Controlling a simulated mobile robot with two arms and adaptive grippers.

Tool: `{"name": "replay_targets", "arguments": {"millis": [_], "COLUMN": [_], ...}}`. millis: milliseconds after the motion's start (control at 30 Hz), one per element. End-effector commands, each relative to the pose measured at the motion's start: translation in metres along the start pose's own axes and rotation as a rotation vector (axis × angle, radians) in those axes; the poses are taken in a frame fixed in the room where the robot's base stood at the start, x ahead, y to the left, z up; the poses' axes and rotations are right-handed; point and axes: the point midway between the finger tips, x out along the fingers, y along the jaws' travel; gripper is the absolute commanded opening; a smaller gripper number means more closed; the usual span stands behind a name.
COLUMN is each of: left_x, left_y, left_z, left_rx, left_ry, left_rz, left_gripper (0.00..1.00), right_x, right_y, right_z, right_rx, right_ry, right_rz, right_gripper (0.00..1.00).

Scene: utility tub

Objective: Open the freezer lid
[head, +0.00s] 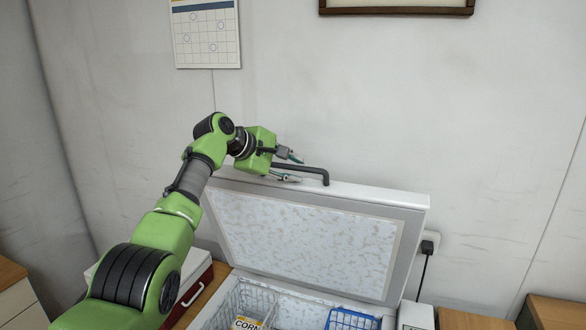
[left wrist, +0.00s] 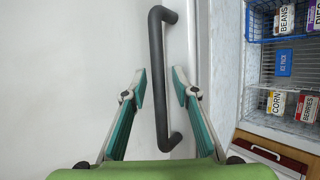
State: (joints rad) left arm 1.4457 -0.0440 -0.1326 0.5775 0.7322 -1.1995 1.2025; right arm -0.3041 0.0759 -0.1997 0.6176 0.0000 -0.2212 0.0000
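The white freezer lid (head: 300,235) stands steeply raised, its frosted inner face showing in the head view. A dark grey bar handle (head: 319,172) is on its upper edge; it also shows in the left wrist view (left wrist: 156,55). My left gripper (head: 297,168) is at the handle, its two fingers apart on either side of the bar. In the left wrist view the fingers (left wrist: 160,72) show gaps to the bar and do not appear to grip it. The chest freezer (head: 212,314) is open below. My right gripper is not in view.
Inside the freezer are wire baskets, a blue one (head: 352,320) among them, and a CORN pack (head: 246,323). A red and white box (head: 197,288) stands left of the freezer. A wall socket (head: 430,241) with a cable is at the right. The wall is behind the lid.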

Motion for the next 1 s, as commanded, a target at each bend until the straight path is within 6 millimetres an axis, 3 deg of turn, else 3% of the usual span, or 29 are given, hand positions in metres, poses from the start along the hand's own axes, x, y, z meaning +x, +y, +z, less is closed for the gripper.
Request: {"name": "replay_targets", "arguments": {"millis": [267,467,1000], "left_x": [-0.001,-0.014,-0.105], "left_y": [-0.001,0.001,0.000], "left_z": [-0.001,-0.001,0.000], "left_rx": [0.001,0.003,0.002], "left_ry": [0.001,0.002,0.002], "left_rz": [-0.001,0.003,0.003], "left_gripper": [0.28,0.28,0.28], "right_x": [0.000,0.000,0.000], "right_y": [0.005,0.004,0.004], "right_z": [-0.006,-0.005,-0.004], "right_rx": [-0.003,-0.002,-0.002], "right_ry": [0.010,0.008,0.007], "right_rz": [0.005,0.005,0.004], "right_gripper": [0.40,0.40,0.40]}}
